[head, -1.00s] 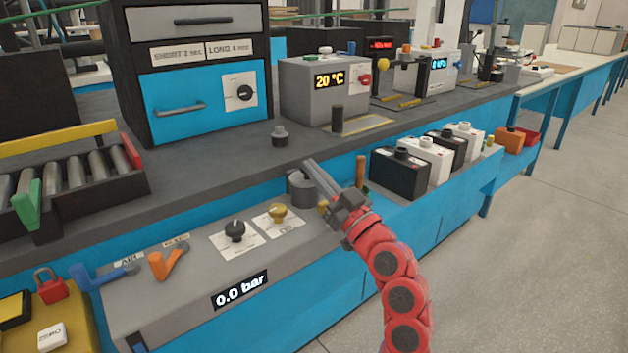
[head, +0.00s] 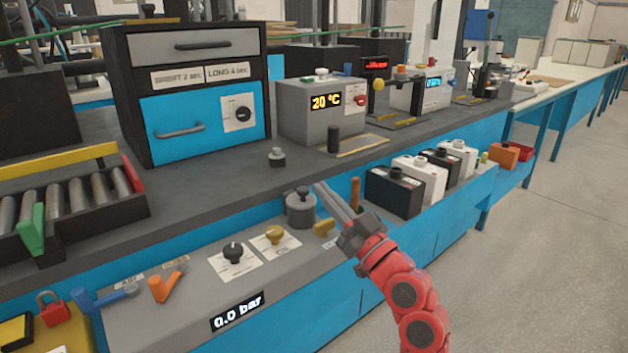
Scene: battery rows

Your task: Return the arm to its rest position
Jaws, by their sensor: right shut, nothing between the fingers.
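My right arm is red and comes in from the bottom right in the head view. My right gripper (head: 334,202) has its grey fingers together with nothing between them. It points up and left, just right of a grey cylindrical pot with a knob (head: 301,209) on the lower ledge. A small gap shows between the fingers and the pot, though depth is hard to judge. My left gripper does not show.
The lower panel carries a black knob (head: 233,251), a yellow knob (head: 275,236), an orange lever (head: 165,286) and a "0.0 bar" display (head: 238,312). Black and white batteries (head: 394,192) stand in a row to the right. A blue-door oven (head: 196,95) stands behind. Floor at right is clear.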

